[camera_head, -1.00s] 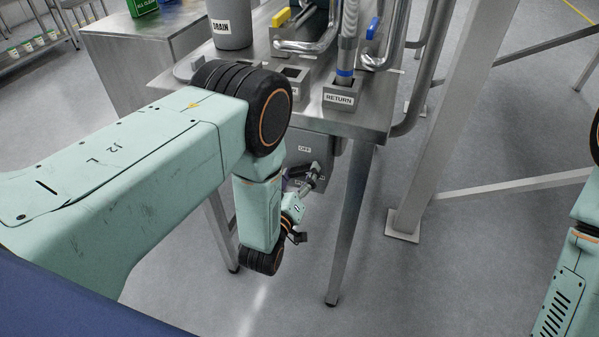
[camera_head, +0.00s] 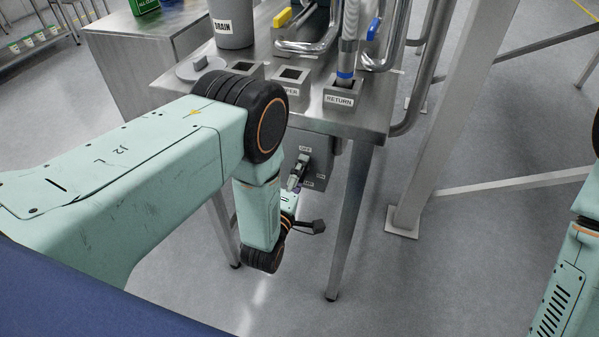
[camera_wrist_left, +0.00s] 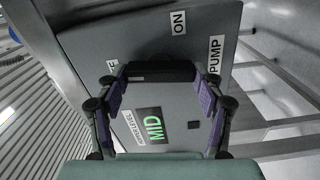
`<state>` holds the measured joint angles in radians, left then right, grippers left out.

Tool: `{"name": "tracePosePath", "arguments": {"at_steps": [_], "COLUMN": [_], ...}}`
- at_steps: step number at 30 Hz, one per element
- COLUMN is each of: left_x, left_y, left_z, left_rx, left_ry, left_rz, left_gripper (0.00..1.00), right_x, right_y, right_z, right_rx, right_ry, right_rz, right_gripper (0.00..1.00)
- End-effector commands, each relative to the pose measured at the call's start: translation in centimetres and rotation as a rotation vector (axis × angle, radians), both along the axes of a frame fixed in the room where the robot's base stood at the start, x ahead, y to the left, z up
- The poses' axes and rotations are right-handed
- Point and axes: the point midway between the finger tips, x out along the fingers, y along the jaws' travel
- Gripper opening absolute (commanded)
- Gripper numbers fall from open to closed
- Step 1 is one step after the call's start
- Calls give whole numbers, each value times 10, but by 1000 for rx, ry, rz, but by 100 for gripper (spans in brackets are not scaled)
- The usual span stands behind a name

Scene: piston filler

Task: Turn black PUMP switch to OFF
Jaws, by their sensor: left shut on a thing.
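The black PUMP switch (camera_wrist_left: 160,71) is on the face of a grey control box (camera_wrist_left: 85,42), which also shows under the table in the head view (camera_head: 318,160). In the left wrist view its bar lies across the picture, with its left end near the partly hidden OFF label (camera_wrist_left: 112,64). The ON label (camera_wrist_left: 178,22) is above it, the PUMP label (camera_wrist_left: 215,54) to its right. I cannot tell which end is the pointer. My left gripper (camera_wrist_left: 158,78) is shut on the switch, one finger at each end; it also shows in the head view (camera_head: 299,172). My right gripper is out of view.
A green MID display (camera_wrist_left: 153,125) is below the switch on the box. A steel table (camera_head: 350,123) with pipes and a RETURN socket (camera_head: 341,97) stands above it. A table leg (camera_head: 350,225) and a thick frame post (camera_head: 440,120) stand to the right.

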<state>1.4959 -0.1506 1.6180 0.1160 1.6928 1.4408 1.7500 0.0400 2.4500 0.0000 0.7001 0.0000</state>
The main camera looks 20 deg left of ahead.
Motion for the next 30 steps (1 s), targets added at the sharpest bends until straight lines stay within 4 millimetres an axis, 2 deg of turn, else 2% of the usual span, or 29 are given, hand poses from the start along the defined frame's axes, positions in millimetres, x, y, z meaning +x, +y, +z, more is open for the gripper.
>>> {"name": "tracePosePath", "arguments": {"at_steps": [10,26,27,30], "left_x": [0,0,0,0], "left_y": [2,2,2,1], "left_z": [0,0,0,0], "left_rx": [-127,-150,-150,-149], "left_ry": [3,4,4,5], "left_rz": [5,5,5,4], "left_gripper": [36,36,69,78], "right_x": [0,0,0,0], "right_y": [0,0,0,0], "right_z": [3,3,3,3], "right_rx": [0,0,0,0], "right_ry": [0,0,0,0], "right_rz": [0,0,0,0], "right_gripper": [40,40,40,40]}}
